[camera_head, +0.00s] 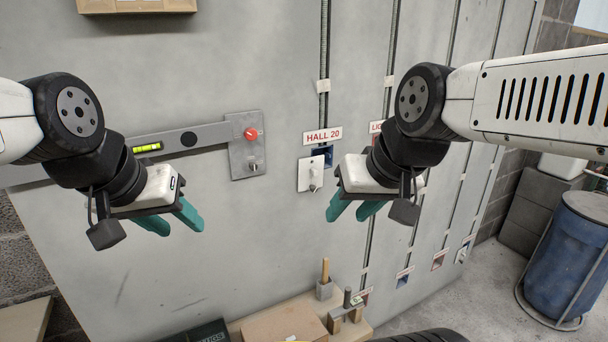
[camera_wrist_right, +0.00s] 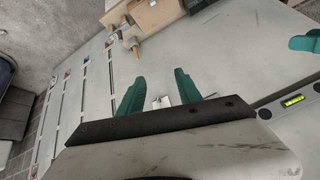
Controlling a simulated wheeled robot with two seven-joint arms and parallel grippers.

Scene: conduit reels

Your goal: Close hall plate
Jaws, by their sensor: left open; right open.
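The hall plate (camera_head: 311,174) is a small white plate with a knob, on the grey wall panel below the red-lettered HALL 20 label (camera_head: 322,136). It hangs low and left of a blue box (camera_head: 324,154), whose opening shows partly uncovered. My right gripper (camera_head: 352,211) is open and empty, just right of and below the plate, with teal fingers pointing down-left. In the right wrist view the white plate (camera_wrist_right: 161,102) shows between the open fingers (camera_wrist_right: 158,92), partly hidden by the gripper body. My left gripper (camera_head: 178,223) is open and empty, left of the plate.
A grey plate with a red knob (camera_head: 250,133) and a level (camera_head: 180,140) sit left of the hall plate. Below is a shelf with a cardboard box (camera_head: 285,322) and a wooden-handled tool (camera_head: 325,272). A blue barrel (camera_head: 570,255) stands at right.

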